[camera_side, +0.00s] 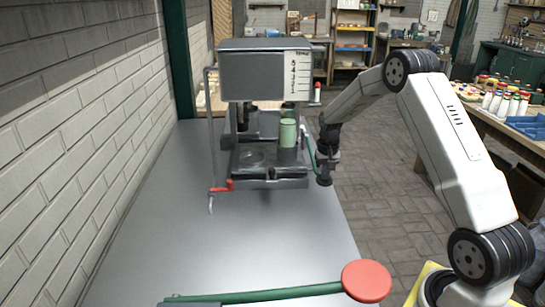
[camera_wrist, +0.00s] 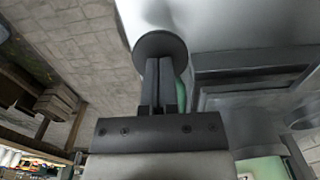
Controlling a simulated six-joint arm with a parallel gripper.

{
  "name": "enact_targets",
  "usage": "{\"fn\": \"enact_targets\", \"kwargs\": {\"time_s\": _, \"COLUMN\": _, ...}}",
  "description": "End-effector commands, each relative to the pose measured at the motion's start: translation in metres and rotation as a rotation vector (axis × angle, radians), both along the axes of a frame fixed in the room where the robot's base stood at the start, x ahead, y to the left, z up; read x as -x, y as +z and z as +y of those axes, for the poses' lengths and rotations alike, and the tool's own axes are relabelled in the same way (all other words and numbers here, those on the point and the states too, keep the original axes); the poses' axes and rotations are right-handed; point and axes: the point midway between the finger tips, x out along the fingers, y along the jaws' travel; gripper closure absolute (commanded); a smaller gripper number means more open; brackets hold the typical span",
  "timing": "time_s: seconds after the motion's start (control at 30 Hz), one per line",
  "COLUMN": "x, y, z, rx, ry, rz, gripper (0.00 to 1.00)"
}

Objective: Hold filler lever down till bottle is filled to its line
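The filler machine (camera_side: 265,75) stands at the far part of the metal table, with a numbered scale on its front. A green bottle (camera_side: 288,134) stands upright on its tray (camera_side: 262,183), right side; its fill line and level cannot be made out. A green lever (camera_side: 311,146) runs down at the machine's right to a dark round knob (camera_side: 325,181), also in the wrist view (camera_wrist: 160,43). My gripper (camera_side: 327,165) points down over the knob. Its fingers (camera_wrist: 162,82) are together, tips at the knob and seemingly touching it. Green shows behind them in the wrist view.
A thin rod with a red handle (camera_side: 221,187) hangs at the machine's left. A green bar with a red round end (camera_side: 367,281) crosses the near table edge. A brick wall (camera_side: 70,140) runs along the left. The middle of the table is clear.

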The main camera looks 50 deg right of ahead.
Motion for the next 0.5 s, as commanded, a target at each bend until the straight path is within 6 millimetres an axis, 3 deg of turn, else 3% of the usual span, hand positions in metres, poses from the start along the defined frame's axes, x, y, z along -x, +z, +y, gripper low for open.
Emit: {"fn": "enact_targets", "kwargs": {"time_s": 0.5, "x": -0.0001, "y": 0.0082, "z": -0.0001, "rx": 0.000, "ry": 0.000, "rz": 0.000, "gripper": 1.00}}
